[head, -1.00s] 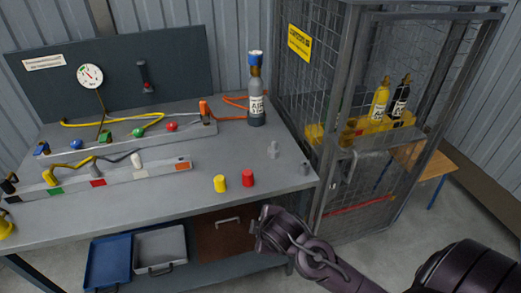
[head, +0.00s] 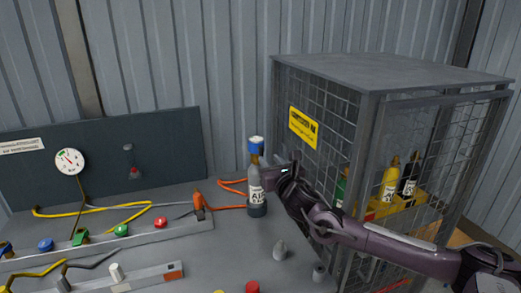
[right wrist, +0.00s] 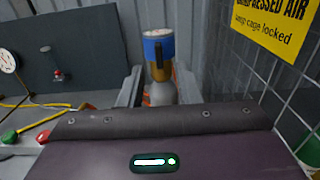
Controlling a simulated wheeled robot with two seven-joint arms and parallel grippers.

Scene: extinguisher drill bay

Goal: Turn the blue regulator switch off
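A grey bottle (head: 257,188) with a white label stands upright at the back right of the bench, with a brass-coloured neck. A blue regulator switch (head: 256,144) caps it; it also shows in the right wrist view (right wrist: 158,46), with a dark mark on its front. My right gripper (head: 272,172) is just right of the bottle, below the blue top. In the right wrist view its two fingers (right wrist: 160,88) stand apart, with the bottle's upper part seen between them. Whether they touch the bottle I cannot tell. My left gripper is out of view.
A mesh cage (head: 390,78) with a yellow sign (head: 303,128) stands close to the right, holding several bottles. On the left, a rail (head: 110,245) carries coloured knobs and hoses. An orange hose (head: 225,207) runs beside the bottle.

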